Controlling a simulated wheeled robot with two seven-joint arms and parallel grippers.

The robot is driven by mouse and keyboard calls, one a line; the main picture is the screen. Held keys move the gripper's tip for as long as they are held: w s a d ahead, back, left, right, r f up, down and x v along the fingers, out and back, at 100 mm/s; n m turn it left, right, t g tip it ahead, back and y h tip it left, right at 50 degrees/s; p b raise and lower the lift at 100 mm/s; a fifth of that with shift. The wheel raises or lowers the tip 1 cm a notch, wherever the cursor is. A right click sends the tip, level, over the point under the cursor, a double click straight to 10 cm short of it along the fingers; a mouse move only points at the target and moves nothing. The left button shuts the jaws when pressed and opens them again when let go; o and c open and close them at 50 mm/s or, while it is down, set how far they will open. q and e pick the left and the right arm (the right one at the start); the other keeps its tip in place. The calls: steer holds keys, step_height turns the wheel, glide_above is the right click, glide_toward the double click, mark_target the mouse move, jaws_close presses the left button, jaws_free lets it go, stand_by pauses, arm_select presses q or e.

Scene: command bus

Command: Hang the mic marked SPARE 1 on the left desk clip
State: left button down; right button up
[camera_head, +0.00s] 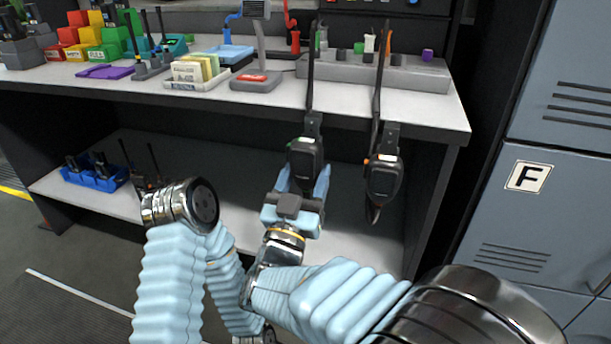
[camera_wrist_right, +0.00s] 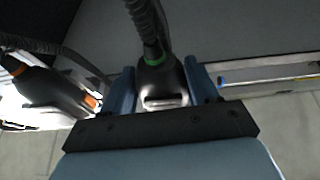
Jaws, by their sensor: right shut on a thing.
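A black hand mic with a green mark (camera_head: 306,158) is at the left desk clip (camera_head: 313,124) on the desk's front edge. My right gripper (camera_head: 308,182) is shut on this mic from below. In the wrist view the mic (camera_wrist_right: 163,85) sits upright between the two blue fingers, its coiled cord running up. I cannot tell whether it rests on the clip or is only held in front of it. No SPARE 1 marking is readable. A second black mic with an orange mark (camera_head: 383,175) hangs at the right clip (camera_head: 390,135).
The desk top (camera_head: 425,108) carries a grey radio rack (camera_head: 375,72), a desk microphone (camera_head: 256,80) and a card tray (camera_head: 197,84). A lower shelf (camera_head: 240,205) holds a blue bin (camera_head: 92,178). Lockers (camera_head: 560,90) stand at right. The orange-marked mic hangs close beside my right gripper.

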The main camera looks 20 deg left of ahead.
stand_by(0.3)
steer(key=o, duration=1)
